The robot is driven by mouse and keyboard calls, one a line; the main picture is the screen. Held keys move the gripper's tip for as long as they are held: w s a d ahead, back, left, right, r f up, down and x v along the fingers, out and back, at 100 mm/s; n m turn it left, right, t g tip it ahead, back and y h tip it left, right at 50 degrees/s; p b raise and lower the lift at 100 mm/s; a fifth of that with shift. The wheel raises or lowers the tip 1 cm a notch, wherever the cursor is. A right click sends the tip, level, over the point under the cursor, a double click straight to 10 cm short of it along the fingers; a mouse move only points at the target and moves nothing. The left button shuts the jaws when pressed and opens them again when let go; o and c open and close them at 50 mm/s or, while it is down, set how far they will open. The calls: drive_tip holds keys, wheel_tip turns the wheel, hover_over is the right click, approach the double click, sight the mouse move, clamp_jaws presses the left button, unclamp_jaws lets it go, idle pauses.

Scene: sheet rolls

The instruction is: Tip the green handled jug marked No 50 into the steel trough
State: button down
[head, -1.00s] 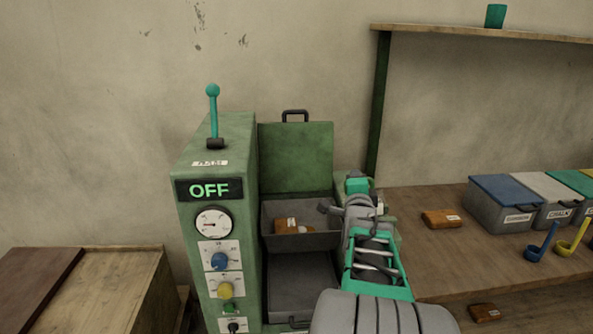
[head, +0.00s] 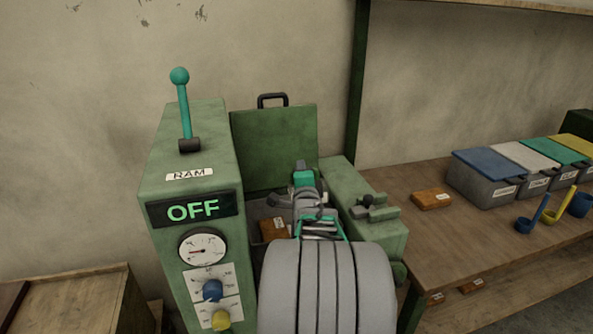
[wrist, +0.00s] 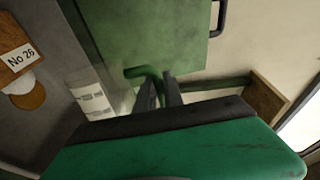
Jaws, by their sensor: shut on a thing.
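In the wrist view my gripper (wrist: 160,92) has its dark fingers closed on the green handle (wrist: 148,73) of a pale jug (wrist: 92,98). White label patches show on the jug, but I cannot read them. The steel trough (wrist: 72,30) is the grey surface at the left of that view, beside the jug. It also shows in the head view (head: 262,208), partly behind my arm. A brown block (wrist: 12,40) marked No 26 lies in the trough, with a pale and a brown round patch beside it. In the head view my arm hides most of the jug; its tilt is unclear.
A green raised lid (head: 275,148) with a black handle stands behind the trough. Left is the green machine cabinet (head: 190,150), with a RAM lever (head: 183,110) and an OFF display (head: 194,208). Right is a wooden bench (head: 400,195) with a brown block (head: 431,199), lidded bins and scoops.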

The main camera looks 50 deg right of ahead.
sight(318, 173)
drive_tip(key=s+d+m, duration=0.1)
drive_tip(key=m, duration=0.1)
drive_tip(key=s+d+m+p, duration=0.1)
drive_tip(key=s+d+m, duration=0.1)
drive_tip(key=shift+d+f, duration=0.1)
drive_tip(key=shift+f, duration=0.25)
drive_tip(key=shift+s+d+f+m+t+p, duration=0.15)
drive_tip(key=shift+s+d+f+m+p, duration=0.25)
drive_tip(key=shift+m+p, duration=1.55)
drive_tip(key=shift+s+d+f+m+t+p, duration=0.15)
drive_tip(key=shift+s+d+m+p, duration=0.5)
drive_tip(key=shift+m, duration=2.25)
drive_tip(key=shift+s+d+f+m+t+p, duration=0.1)
drive_tip(key=shift+s+d+f+m+p, duration=0.2)
drive_tip(key=shift+m+p, duration=1.7)
drive_tip(key=shift+m+b, duration=0.45)
